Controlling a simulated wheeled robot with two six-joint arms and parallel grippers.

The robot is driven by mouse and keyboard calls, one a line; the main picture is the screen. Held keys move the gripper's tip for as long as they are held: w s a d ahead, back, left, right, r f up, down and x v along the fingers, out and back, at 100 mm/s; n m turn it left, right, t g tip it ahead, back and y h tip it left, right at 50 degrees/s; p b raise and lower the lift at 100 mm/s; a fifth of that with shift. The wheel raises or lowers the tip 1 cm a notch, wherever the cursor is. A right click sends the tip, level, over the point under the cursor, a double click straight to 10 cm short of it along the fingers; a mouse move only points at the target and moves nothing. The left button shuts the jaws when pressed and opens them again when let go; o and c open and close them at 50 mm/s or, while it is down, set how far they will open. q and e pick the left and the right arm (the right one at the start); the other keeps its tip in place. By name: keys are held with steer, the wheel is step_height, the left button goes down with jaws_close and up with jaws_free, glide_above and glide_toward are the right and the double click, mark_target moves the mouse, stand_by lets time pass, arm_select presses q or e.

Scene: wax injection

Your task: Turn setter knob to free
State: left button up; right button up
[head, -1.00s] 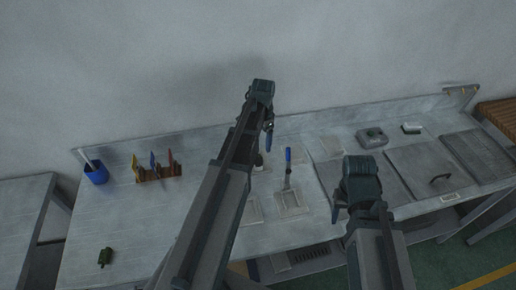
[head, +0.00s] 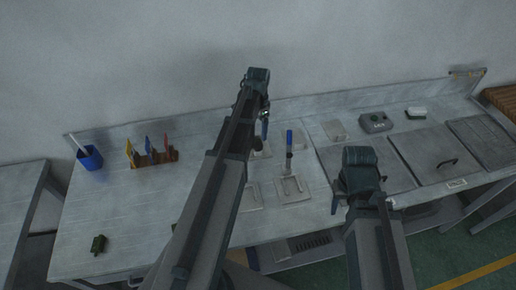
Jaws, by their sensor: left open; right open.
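I cannot make out a setter knob for certain. A small grey box (head: 376,122) with small details on top stands at the back right of the bench; its markings are too small to read. My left gripper (head: 265,124) hangs at the end of my raised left arm, over the back middle of the bench, left of the box. My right gripper (head: 336,198) points down over the bench's front part, nearer than the box. Both grippers look empty, and their jaws are mostly hidden by my wrists.
The metal bench (head: 130,210) carries a blue cup (head: 89,158), a rack with coloured tools (head: 154,157), a small green object (head: 98,244), a blue-handled tool (head: 289,141) over a plate, and grey lids (head: 437,157).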

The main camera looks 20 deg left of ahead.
mark_target(258, 145)
arm_select(q)
step_height(258, 145, down, 8)
steer(key=b, duration=0.7)
steer(key=shift+f, duration=0.1)
jaws_close()
